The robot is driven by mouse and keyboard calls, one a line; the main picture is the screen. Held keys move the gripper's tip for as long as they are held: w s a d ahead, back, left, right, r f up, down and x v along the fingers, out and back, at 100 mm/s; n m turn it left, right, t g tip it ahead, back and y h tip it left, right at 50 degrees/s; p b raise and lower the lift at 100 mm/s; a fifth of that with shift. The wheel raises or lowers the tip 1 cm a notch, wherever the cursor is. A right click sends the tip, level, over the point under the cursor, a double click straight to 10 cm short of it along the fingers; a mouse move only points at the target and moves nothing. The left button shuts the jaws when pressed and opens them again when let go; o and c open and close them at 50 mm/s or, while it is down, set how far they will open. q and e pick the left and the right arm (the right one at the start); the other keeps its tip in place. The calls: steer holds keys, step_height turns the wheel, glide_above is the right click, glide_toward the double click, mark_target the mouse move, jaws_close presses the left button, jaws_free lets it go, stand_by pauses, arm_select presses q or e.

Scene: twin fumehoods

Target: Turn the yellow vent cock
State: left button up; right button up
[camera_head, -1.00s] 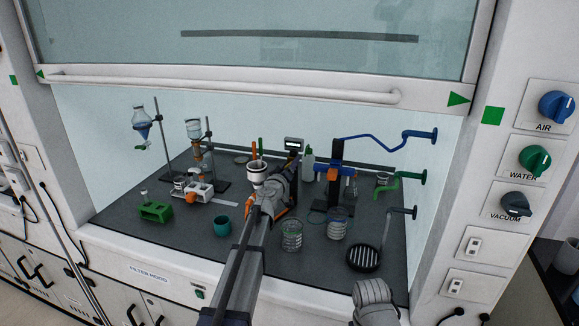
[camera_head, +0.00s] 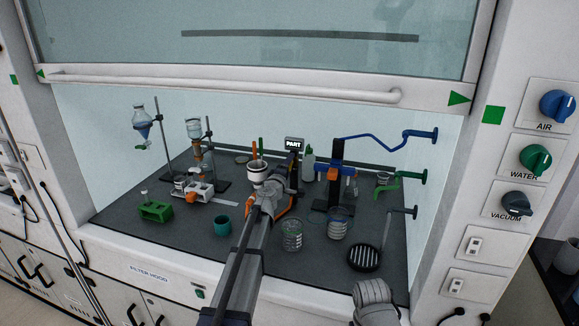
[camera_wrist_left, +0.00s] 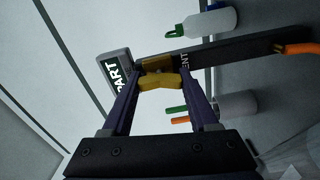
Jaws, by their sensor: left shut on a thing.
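The yellow vent cock (camera_wrist_left: 160,82) shows in the left wrist view on a dark upright post (camera_wrist_left: 240,48) marked VENT. My left gripper (camera_wrist_left: 159,76) is shut on it, one dark finger on each side.
Wire-like glass beakers (camera_head: 292,236) and a teal cup (camera_head: 222,225) stand near the arm. A stand with a blue clamp (camera_head: 335,172) is to the right. The hood sash (camera_head: 230,85) is raised above.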

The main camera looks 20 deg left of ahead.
arm_select(q)
steer(key=shift+n, duration=0.3)
stand_by(0.4)
steer(key=o, duration=1.4)
steer(key=shift+s+a, duration=0.15)
steer(key=shift+s, duration=3.75)
